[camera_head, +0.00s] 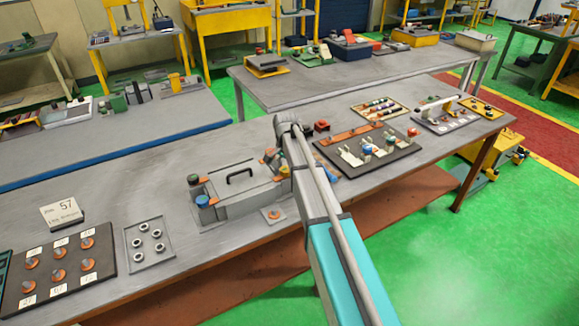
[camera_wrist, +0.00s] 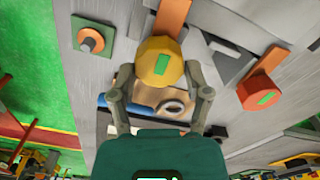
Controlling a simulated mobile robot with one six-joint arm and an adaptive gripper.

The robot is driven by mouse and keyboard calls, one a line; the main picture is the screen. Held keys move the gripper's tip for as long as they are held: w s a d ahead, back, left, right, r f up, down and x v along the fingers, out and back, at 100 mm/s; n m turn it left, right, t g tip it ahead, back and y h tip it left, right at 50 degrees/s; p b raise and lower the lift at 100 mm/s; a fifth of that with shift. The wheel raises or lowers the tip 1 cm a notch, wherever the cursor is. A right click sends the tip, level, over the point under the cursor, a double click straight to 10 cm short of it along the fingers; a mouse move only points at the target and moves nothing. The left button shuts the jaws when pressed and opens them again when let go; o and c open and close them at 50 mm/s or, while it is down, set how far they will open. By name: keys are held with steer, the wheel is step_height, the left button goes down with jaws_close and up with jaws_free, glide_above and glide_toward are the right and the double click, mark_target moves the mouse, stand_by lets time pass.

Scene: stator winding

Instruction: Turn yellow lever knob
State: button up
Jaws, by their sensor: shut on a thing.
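The yellow lever knob (camera_wrist: 158,64) is in the upper middle of the wrist view, a faceted yellow knob with a small green mark on its face. My gripper (camera_wrist: 159,76) has one finger on each side of it and is shut on it. An orange lever strip (camera_wrist: 172,16) runs up from behind the knob. In the head view my arm hides most of the knob and the gripper, beside the grey box with a black handle (camera_head: 240,182).
A red knob (camera_wrist: 260,90) with a green mark stands to the right in the wrist view. In the head view a dark board with levers (camera_head: 350,170) lies right of my arm.

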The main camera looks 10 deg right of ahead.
steer(key=shift+w+a+m, duration=0.1)
steer(key=shift+a+m, duration=0.05)
steer(key=shift+m, duration=0.75)
steer(key=shift+a+m, duration=0.1)
steer(key=shift+m, duration=0.8)
steer(key=o, duration=1.1)
steer(key=shift+w+a, duration=0.1)
